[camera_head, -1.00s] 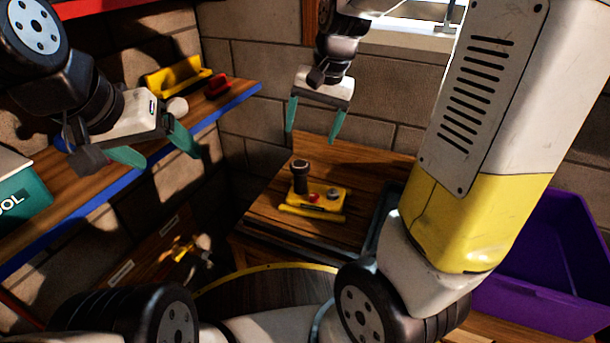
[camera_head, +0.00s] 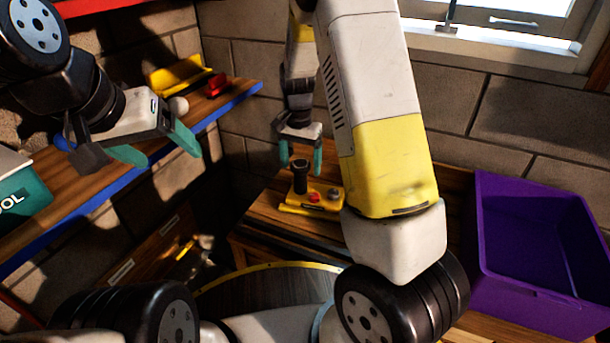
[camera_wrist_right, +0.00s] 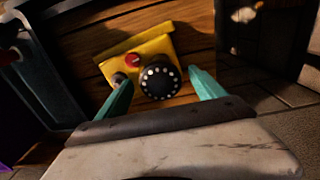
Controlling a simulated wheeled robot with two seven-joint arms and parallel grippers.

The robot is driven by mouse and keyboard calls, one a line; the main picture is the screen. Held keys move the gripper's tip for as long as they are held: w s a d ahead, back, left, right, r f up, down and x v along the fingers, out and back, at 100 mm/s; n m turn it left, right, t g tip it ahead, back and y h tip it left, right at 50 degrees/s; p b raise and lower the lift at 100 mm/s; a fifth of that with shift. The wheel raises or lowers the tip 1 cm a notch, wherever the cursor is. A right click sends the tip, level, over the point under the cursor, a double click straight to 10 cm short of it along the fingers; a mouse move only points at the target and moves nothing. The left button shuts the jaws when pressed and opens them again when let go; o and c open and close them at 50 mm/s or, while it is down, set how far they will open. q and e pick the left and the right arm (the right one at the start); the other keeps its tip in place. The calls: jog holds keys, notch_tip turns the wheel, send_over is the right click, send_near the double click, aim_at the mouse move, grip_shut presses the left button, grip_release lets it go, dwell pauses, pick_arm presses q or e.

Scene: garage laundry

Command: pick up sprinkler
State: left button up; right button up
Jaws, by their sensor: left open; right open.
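The sprinkler (camera_head: 302,196) is a yellow base with a black upright post, a red knob and a grey knob. It stands on the wooden cabinet top in the head view. In the right wrist view the sprinkler (camera_wrist_right: 150,66) lies ahead of the fingers, its round black post end (camera_wrist_right: 160,81) between the two teal fingertips. My right gripper (camera_head: 300,170) is open, pointing down at the black post; I cannot tell if it touches. The right gripper's fingers (camera_wrist_right: 163,82) also show in the wrist view. My left gripper (camera_head: 160,148) is open and empty by the shelf.
A wooden shelf with a blue edge (camera_head: 120,183) runs along the left, holding a teal box (camera_head: 25,205), a yellow item (camera_head: 180,74) and a red item (camera_head: 216,84). A purple bin (camera_head: 530,307) stands at the right. A brick wall is behind.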

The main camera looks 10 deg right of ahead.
notch_tip(320, 180, down, 3)
jog(key=shift+f, duration=0.15)
jog(key=shift+c, duration=0.2)
jog(key=shift+w, duration=0.1)
grip_shut()
